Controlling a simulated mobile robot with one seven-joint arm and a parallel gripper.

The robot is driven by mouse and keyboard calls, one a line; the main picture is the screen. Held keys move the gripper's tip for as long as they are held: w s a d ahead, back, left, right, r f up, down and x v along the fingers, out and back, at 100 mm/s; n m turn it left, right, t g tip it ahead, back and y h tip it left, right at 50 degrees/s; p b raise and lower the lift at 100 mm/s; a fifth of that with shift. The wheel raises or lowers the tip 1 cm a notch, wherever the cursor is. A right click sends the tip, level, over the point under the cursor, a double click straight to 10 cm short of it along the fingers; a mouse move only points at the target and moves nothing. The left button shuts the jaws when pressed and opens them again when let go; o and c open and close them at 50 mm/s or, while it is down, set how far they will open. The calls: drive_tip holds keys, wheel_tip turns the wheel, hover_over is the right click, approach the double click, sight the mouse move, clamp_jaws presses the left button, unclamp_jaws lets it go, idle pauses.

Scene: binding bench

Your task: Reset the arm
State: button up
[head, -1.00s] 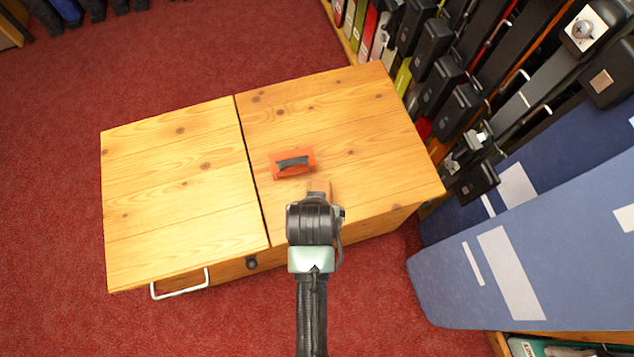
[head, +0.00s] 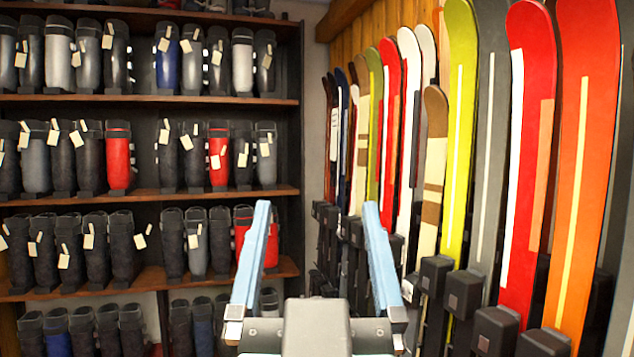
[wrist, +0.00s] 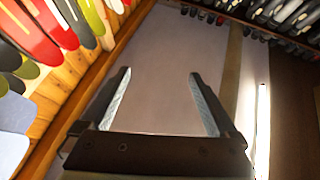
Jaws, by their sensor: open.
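My gripper (head: 314,262) is raised in front of the head camera, with its two pale blue fingers pointing up and spread wide apart. It also shows in the wrist view (wrist: 160,98), where the gap between the fingers is empty and a plain pale surface lies beyond. The gripper touches nothing that I can see. The wooden bench and the orange object on it are out of view now.
Shelves (head: 150,195) of ski boots fill the left. A row of upright skis (head: 460,150) stands along the wooden wall on the right, with black holders low in front. A bright strip (wrist: 262,130) shows in the wrist view.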

drive_tip(key=s+r+t, duration=0.2)
drive_tip(key=s+r, duration=0.4)
drive_tip(key=r, duration=0.1)
drive_tip(key=shift+t, duration=0.4)
wheel_tip(320, 180, up, 18)
drive_tip(key=p, duration=1.8)
